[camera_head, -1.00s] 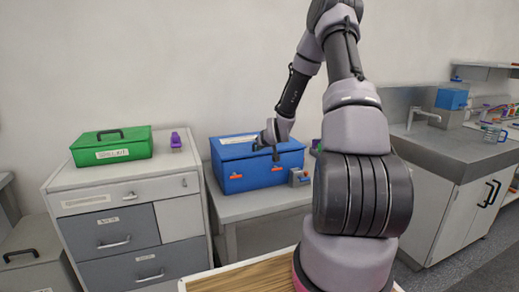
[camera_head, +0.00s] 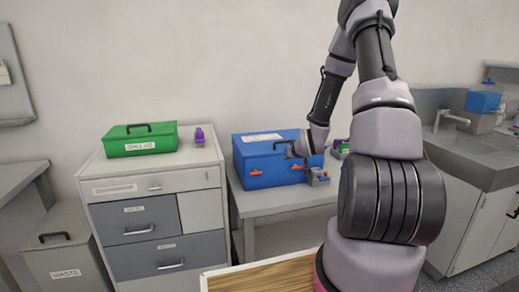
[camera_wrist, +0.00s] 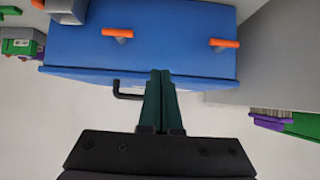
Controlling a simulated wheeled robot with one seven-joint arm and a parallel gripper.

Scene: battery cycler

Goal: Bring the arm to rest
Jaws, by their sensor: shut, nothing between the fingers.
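My arm rises from the right of the head view and bends over toward the blue box (camera_head: 270,163). My gripper (camera_wrist: 160,75) shows in the wrist view with its two dark green fingers together and nothing between them. The blue box, with orange latches, also fills the top of the wrist view (camera_wrist: 75,45). The fingertips overlap the box's near edge in that view; I cannot tell whether they touch it. In the head view the fingers are hard to make out against the box.
A green box (camera_head: 140,141) and a small purple item (camera_head: 199,136) stand on the drawer cabinet (camera_head: 110,190). A waste bin (camera_head: 68,260) stands at the left. A sink counter (camera_head: 480,150) is at the right.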

